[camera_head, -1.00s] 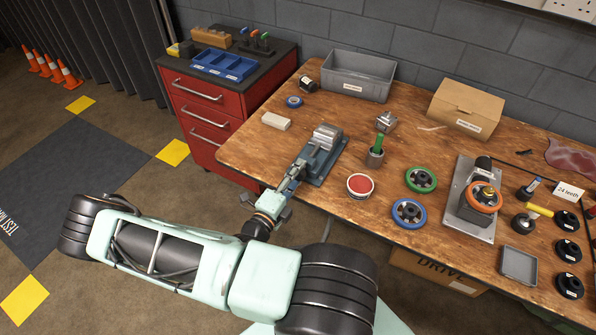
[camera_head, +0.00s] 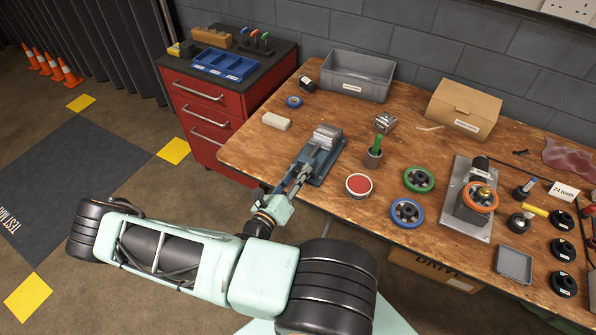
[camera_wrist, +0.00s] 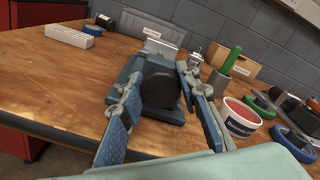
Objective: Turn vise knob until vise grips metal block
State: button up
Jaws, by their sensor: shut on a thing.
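The blue-grey vise (camera_head: 322,165) stands near the front left edge of the wooden bench. The silver metal block (camera_head: 326,133) sits at its far end, between or against the jaws; any small gap cannot be made out. The vise's round black knob (camera_wrist: 160,84) faces me in the wrist view, with the vise body (camera_wrist: 135,70) behind it. My gripper (camera_head: 293,181) reaches the near end of the vise. In the wrist view my gripper (camera_wrist: 160,92) has one finger on each side of the knob, shut on it.
A white block (camera_head: 276,121) lies left of the vise. A green-handled tool in a cup (camera_head: 374,155) and a red-topped tub (camera_head: 359,186) stand to its right. A grey bin (camera_head: 357,75) is behind. Bare bench lies between them.

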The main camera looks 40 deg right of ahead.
jog(key=shift+m+p, duration=0.3)
jog(key=shift+m, duration=1.4)
jog(key=o, duration=1.2)
jog(key=shift+c, duration=0.2)
jog(key=shift+a, duration=0.1)
jog(key=v, duration=1.2)
